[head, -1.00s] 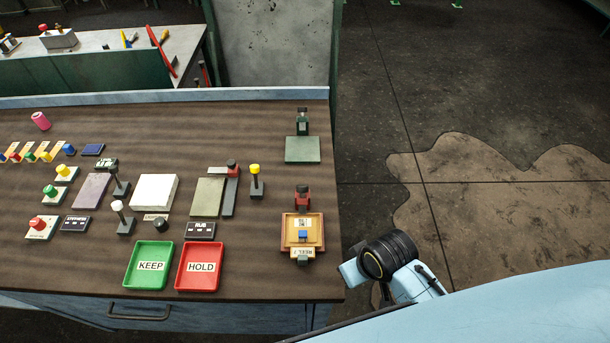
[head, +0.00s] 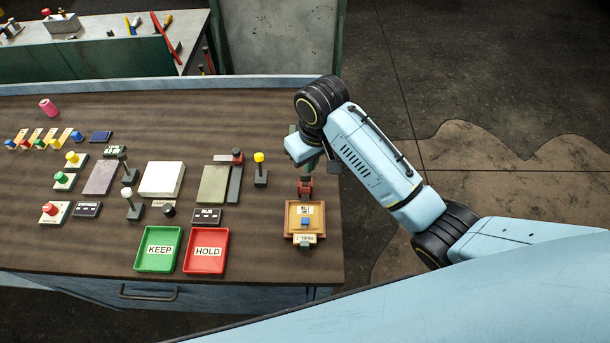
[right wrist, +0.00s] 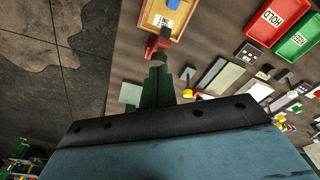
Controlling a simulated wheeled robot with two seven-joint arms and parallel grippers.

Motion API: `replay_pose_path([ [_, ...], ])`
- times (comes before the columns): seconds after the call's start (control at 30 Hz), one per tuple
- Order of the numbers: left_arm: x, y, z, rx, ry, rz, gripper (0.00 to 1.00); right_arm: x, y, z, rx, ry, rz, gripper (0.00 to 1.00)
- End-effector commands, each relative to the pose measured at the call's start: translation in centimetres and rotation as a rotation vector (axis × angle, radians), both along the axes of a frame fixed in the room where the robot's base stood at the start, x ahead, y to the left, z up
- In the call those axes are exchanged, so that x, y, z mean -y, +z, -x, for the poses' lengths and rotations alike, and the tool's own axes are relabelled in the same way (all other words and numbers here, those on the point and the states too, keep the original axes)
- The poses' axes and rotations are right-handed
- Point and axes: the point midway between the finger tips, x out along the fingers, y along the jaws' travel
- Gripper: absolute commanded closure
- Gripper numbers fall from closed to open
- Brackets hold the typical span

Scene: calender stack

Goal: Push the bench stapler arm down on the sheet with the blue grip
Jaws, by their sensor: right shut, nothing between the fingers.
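A wooden tray (head: 289,232) sits at the bench's right front, with a small blue block (head: 305,222) and white labelled pieces on it. The blue block is the only blue grip-like part I see there; a stapler arm is not clearly distinguishable. A red fixture (head: 305,186) stands at the tray's back edge. My right gripper (head: 312,162) is just behind the red fixture, partly hidden by its own wrist. In the right wrist view, the green fingers (right wrist: 156,78) are shut and empty, with the red fixture and tray beyond. My left gripper is not in view.
A grey-green plate (right wrist: 130,94) lies behind the red fixture, mostly hidden by my arm in the head view. Green KEEP (head: 158,265) and red HOLD (head: 206,268) trays lie left of the wooden tray. Several knobs and posts fill the bench's left; its right edge is close.

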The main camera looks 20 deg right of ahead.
Motion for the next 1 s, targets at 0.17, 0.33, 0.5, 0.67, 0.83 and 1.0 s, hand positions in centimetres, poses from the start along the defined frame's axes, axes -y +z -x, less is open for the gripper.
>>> replay_pose_path([
  [0.17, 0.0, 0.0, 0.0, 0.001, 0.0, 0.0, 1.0, 0.1, 0.9, -1.3, -0.011, 0.0, 0.02, 1.0],
  [0.33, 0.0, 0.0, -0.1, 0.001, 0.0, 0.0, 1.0, 0.1, 0.9, -1.3, -0.012, 0.0, 0.02, 1.0],
  [0.5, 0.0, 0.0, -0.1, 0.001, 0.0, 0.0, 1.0, 0.1, 0.8, -1.3, -0.011, 0.0, 0.019, 1.0],
  [0.67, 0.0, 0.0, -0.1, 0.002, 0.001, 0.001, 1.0, 0.0, -0.1, -1.4, -0.014, -0.001, 0.02, 1.0],
  [0.83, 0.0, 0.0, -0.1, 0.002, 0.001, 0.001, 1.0, -0.1, -2.2, -1.5, -0.015, -0.001, 0.019, 1.0],
  [1.0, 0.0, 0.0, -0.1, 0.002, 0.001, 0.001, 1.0, -0.1, -4.3, -1.7, -0.013, -0.001, 0.019, 1.0],
])
